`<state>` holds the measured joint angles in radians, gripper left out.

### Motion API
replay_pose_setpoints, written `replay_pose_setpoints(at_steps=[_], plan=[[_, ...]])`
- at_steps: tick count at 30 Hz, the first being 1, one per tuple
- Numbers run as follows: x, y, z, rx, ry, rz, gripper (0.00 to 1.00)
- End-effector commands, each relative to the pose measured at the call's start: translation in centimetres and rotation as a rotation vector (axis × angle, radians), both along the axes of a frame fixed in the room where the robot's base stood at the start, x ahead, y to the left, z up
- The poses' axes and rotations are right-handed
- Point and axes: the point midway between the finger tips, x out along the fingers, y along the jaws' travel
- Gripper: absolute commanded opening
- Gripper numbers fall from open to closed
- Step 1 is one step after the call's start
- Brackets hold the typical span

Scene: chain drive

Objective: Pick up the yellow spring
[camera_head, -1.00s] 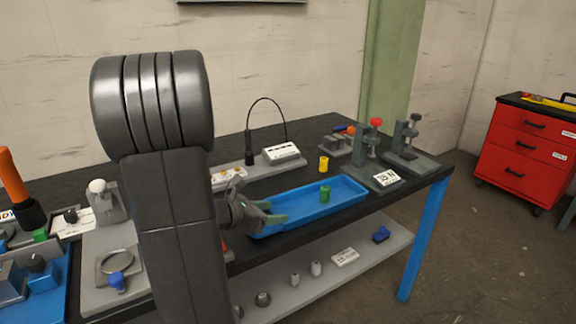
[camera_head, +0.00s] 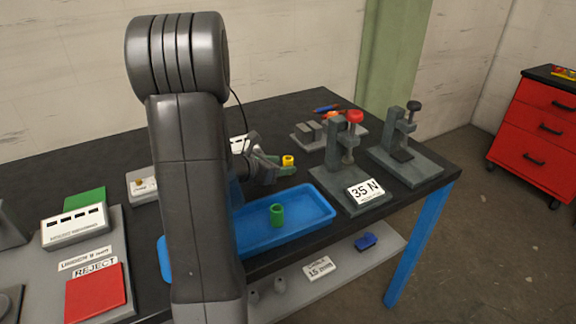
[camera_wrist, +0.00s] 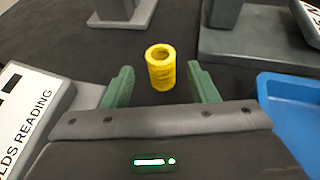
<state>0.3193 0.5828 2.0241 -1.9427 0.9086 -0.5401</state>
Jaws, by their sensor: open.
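The yellow spring (camera_head: 288,161) stands upright on the black tabletop, behind the blue tray. In the wrist view the yellow spring (camera_wrist: 161,68) is a short hollow cylinder just ahead of and between the fingertips. My gripper (camera_head: 279,163) is low over the table, close to the spring on its left side. In the wrist view my gripper (camera_wrist: 162,82) has its two green fingers apart, with nothing held between them. My arm hides part of the bench in the head view.
The blue tray (camera_head: 320,208) holds a green cylinder (camera_head: 277,214). Grey clamp fixtures stand to the right, one with a red knob (camera_head: 355,116) and a "35 N" card (camera_head: 366,191). A white reading box (camera_wrist: 28,117) is close on the left in the wrist view.

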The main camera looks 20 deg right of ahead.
Motion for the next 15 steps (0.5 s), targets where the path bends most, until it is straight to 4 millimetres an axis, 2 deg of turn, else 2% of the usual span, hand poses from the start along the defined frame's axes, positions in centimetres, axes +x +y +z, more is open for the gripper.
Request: replay_pose_setpoints(at_steps=[1, 6, 15], plan=[[0.1, -0.9, -0.2, 0.001, 0.001, -0.004, 0.53], [0.7, -2.7, -1.0, 0.001, 0.000, -0.002, 0.53], [0.9, -3.1, -1.2, 0.000, -0.001, 0.001, 0.53]])
